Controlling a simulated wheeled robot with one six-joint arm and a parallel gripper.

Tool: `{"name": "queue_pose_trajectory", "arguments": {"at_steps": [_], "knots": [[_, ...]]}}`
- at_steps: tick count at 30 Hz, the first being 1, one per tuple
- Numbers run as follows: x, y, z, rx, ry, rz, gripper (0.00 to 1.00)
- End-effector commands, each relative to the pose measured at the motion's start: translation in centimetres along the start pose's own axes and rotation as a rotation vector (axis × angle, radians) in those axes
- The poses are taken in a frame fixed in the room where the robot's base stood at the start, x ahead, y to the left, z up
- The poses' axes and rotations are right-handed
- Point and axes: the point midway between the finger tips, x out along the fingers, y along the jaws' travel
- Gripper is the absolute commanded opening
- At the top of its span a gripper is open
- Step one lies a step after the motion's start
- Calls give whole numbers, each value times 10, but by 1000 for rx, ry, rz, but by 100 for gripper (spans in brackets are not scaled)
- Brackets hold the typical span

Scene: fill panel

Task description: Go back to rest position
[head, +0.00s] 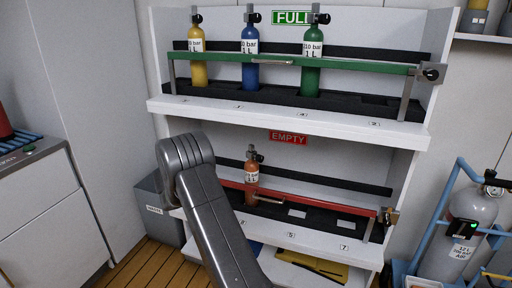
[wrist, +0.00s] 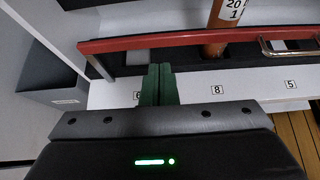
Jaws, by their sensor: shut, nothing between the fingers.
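My gripper (wrist: 157,84) shows in the wrist view with its two green fingers together and empty. It is in front of the lower shelf edge, between the number labels 6 and 8, close to the red bar (wrist: 190,39). In the head view my grey arm reaches up in front of the left part of the lower shelf and hides the gripper. An orange cylinder (head: 252,180) stands upright behind the red bar on the EMPTY shelf; its lower part also shows in the wrist view (wrist: 222,20).
Yellow (head: 197,58), blue (head: 250,55) and green (head: 312,60) cylinders stand behind the green bar (head: 340,66) on the FULL shelf. A grey bin (head: 158,212) stands left of the rack. A blue trolley with a grey cylinder (head: 465,240) stands at right.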

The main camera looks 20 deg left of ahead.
Motion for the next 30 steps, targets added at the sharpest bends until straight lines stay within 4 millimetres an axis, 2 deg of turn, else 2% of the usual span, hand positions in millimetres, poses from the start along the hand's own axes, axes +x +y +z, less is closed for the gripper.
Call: {"name": "queue_pose_trajectory", "arguments": {"at_steps": [7, 11, 25, 30], "knots": [[1, 0, -1, -1, 0, 0, 0], [11, 0, -4, -1, 1, -1, 0], [94, 0, -24, 0, 0, -2, 0], [106, -1, -16, -2, 0, 4, 0]]}}
